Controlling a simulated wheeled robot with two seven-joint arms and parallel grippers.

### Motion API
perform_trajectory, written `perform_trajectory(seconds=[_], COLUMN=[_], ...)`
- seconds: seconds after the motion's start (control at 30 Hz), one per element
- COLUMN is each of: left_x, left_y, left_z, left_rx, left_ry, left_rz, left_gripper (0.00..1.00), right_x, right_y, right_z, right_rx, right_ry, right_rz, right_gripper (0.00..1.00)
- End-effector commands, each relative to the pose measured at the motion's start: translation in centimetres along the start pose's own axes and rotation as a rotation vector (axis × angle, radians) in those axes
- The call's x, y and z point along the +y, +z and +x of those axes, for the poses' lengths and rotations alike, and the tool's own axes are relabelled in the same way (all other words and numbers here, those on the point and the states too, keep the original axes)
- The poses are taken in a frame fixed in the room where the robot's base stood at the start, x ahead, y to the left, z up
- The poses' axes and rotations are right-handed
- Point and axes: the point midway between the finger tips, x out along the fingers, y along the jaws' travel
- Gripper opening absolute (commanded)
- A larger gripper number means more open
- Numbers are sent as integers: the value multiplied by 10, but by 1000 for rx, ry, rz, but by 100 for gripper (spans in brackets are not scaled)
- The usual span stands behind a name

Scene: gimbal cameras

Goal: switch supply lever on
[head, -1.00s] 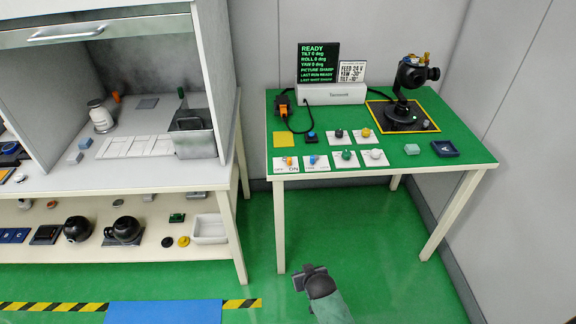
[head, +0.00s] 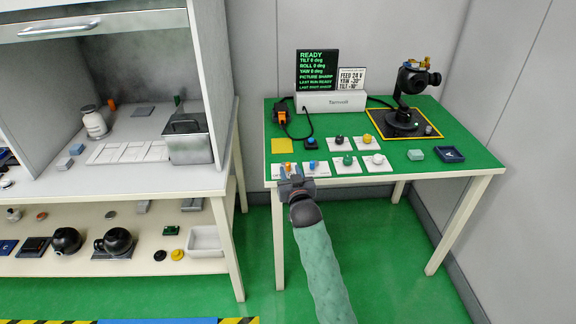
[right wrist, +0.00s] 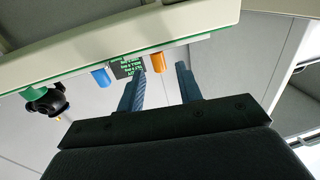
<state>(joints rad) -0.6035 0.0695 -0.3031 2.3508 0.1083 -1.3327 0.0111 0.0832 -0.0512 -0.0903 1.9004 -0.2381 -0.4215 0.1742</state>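The supply lever (head: 287,166) is a small orange lever on a white plate at the front left of the green-topped table. In the head view its plate is partly hidden behind my gripper. It also shows as an orange stub in the right wrist view (right wrist: 157,62), beyond and between the fingers. My right gripper (head: 288,178) is at the table's front edge, just in front of the lever. In the right wrist view its two fingers (right wrist: 161,68) are apart and empty, with no clear contact. My left gripper is not in view.
A blue lever (head: 309,165) stands just right of the orange one. Several coloured knobs on white plates, such as the green knob (head: 347,160), sit beside them. The table (head: 440,178) edge is close to the gripper. A black screen (head: 318,70) reads READY.

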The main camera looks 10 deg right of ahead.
Motion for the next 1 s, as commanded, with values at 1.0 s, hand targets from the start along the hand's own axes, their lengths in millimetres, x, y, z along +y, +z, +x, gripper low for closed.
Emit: perform_trajectory(seconds=[1.0], left_x=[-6], left_y=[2], left_z=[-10], left_rx=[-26], left_ry=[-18], left_rz=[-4], left_gripper=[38], right_x=[0], right_y=[1], right_z=[42], right_rx=[-2], right_ry=[0], right_rz=[0], right_gripper=[0])
